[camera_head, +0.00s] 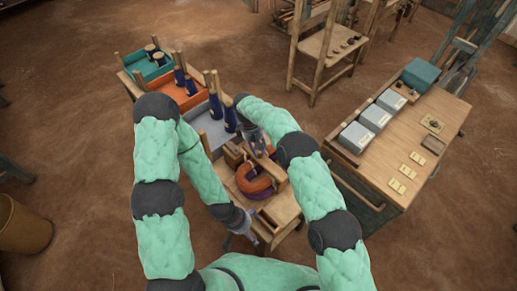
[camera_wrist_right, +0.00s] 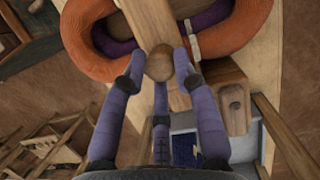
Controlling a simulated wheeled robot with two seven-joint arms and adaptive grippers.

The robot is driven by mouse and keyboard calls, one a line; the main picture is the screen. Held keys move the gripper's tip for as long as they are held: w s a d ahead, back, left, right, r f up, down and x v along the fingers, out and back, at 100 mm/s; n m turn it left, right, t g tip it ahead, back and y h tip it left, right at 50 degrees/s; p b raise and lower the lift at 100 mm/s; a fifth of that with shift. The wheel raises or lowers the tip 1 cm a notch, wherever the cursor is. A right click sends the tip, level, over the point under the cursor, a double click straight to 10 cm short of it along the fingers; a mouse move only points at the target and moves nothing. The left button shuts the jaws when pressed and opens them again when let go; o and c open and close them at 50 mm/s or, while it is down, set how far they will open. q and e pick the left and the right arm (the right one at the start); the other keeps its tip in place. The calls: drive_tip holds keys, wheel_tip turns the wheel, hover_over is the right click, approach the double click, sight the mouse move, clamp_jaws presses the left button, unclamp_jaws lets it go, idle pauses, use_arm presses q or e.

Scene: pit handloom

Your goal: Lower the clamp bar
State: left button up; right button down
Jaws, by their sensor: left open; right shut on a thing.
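In the right wrist view the clamp bar (camera_wrist_right: 150,18) is a pale wooden bar with a rounded wooden knob (camera_wrist_right: 158,64) at its near end. My right gripper (camera_wrist_right: 160,66) has its purple fingers shut around this knob. The bar runs over an orange and purple coil (camera_wrist_right: 95,35). I cannot tell whether it touches the coil. In the head view the coil (camera_head: 256,178) lies on the wooden bench (camera_head: 283,208), with my right gripper (camera_head: 260,147) just behind it. My left gripper (camera_head: 243,230) is open and empty at the bench's front left. The bar is mostly hidden there.
Behind the coil, teal, orange and grey trays (camera_head: 206,128) hold dark blue bobbins (camera_head: 215,106). A wooden table (camera_head: 400,150) with grey boxes and yellow cards stands right. A wooden frame (camera_head: 325,45) stands at the back. The brown floor between is clear.

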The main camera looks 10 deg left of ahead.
drive_tip(key=c, duration=1.1)
unclamp_jaws()
drive_tip(key=shift+s+a+f, duration=0.1)
drive_tip(key=shift+s+f, duration=0.05)
drive_tip(key=shift+f, duration=0.15)
drive_tip(key=shift+c, duration=0.2)
drive_tip(key=shift+o, duration=0.8)
drive_tip(key=shift+a, duration=0.1)
drive_tip(key=shift+r, duration=0.2)
drive_tip(key=v, duration=1.1)
drive_tip(key=shift+r, duration=0.3)
drive_tip(key=shift+a, duration=0.1)
